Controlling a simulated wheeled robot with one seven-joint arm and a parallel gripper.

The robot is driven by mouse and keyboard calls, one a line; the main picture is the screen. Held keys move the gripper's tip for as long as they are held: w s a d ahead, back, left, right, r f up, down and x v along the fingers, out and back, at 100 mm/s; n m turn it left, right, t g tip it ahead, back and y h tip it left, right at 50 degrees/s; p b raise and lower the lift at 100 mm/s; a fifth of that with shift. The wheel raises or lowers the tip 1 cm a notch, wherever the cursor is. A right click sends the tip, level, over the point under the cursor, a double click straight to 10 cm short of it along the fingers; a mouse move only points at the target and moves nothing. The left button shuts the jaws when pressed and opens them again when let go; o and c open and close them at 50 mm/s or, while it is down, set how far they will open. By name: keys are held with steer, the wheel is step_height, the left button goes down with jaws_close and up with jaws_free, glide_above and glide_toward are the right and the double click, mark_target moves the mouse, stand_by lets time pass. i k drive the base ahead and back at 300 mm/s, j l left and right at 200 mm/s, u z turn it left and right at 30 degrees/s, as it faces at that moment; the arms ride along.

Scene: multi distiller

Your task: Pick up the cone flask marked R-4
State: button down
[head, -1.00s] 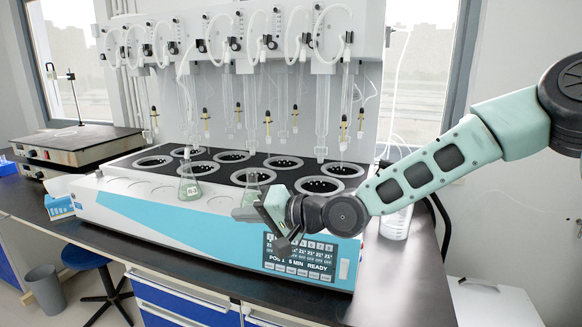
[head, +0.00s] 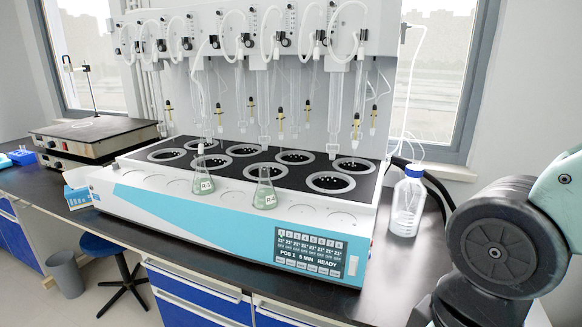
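Two glass cone flasks with greenish liquid stand upright on the front ledge of the white and blue distiller (head: 150,203). The left flask (head: 203,178) has a white label that I cannot read for certain. The right flask (head: 265,190) also has a small white label; it may read R-4, but it is too small to be sure. Both flasks stand free, with nothing touching them from my arm. Only joints and links of my arm show at the lower right; my gripper's fingers are not visible.
Glass tubes and droppers hang above the ring heaters (head: 330,183) behind the flasks. A hotplate (head: 95,135) with a thin stand is at the left. A control panel (head: 308,252) is at the front.

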mark_target(264, 198)
steer(key=i+j, duration=0.1)
steer(key=j, duration=0.25)
steer(key=i+j, duration=0.1)
steer(key=j, duration=0.25)
steer(key=i+j, duration=0.1)
steer(key=j, duration=0.2)
steer(key=i+j, duration=0.1)
steer(key=j, duration=0.25)
steer(key=i+j, duration=0.3)
steer(key=i+z, duration=0.05)
steer(key=i, duration=0.05)
